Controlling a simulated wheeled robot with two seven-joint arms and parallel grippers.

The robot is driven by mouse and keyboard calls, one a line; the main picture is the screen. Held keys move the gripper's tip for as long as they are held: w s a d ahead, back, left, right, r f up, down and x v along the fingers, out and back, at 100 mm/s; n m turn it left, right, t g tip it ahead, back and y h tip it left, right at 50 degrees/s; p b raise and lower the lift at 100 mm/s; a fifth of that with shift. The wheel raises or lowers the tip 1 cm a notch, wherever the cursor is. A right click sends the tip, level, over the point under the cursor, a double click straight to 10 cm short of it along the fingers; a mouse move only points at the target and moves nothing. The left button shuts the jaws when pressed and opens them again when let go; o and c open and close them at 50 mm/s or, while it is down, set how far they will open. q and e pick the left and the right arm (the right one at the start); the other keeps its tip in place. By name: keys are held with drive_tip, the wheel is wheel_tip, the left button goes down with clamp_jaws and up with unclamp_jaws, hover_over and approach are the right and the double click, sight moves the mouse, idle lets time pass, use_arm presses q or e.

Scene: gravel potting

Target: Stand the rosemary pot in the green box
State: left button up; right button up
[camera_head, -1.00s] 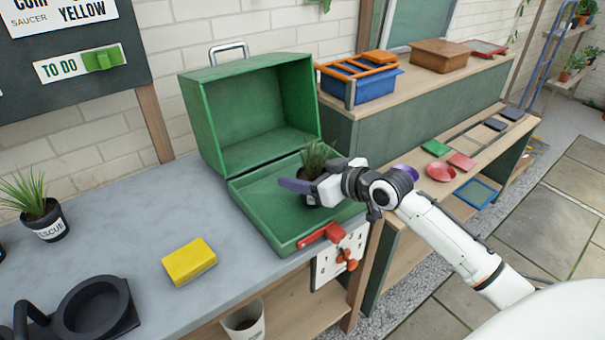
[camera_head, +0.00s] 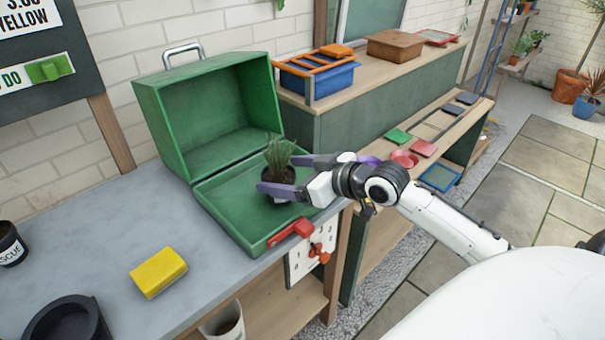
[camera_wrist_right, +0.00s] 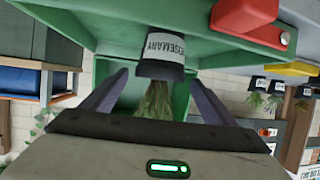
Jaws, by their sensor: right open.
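The rosemary pot (camera_head: 277,189) is a dark pot with a white label and green sprigs. It stands upright inside the front tray of the open green box (camera_head: 228,222). My right gripper (camera_head: 285,174) is open, its purple fingers on either side of the pot, apart from each other. In the right wrist view the pot (camera_wrist_right: 160,55), labelled ROSEMARY, shows upside down between the two open fingers (camera_wrist_right: 158,98), with a gap to each finger. The pot appears to rest on the green box floor. My left gripper is not in view.
A yellow sponge (camera_head: 158,272) and a black round dish (camera_head: 66,322) are on the grey bench. A red latch (camera_head: 290,232) is on the box's front edge. A blue crate (camera_head: 318,78) stands on the shelf behind. Another labelled pot (camera_head: 10,245) is at the left edge.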

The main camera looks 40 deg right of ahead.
drive_tip(key=shift+v, duration=2.8)
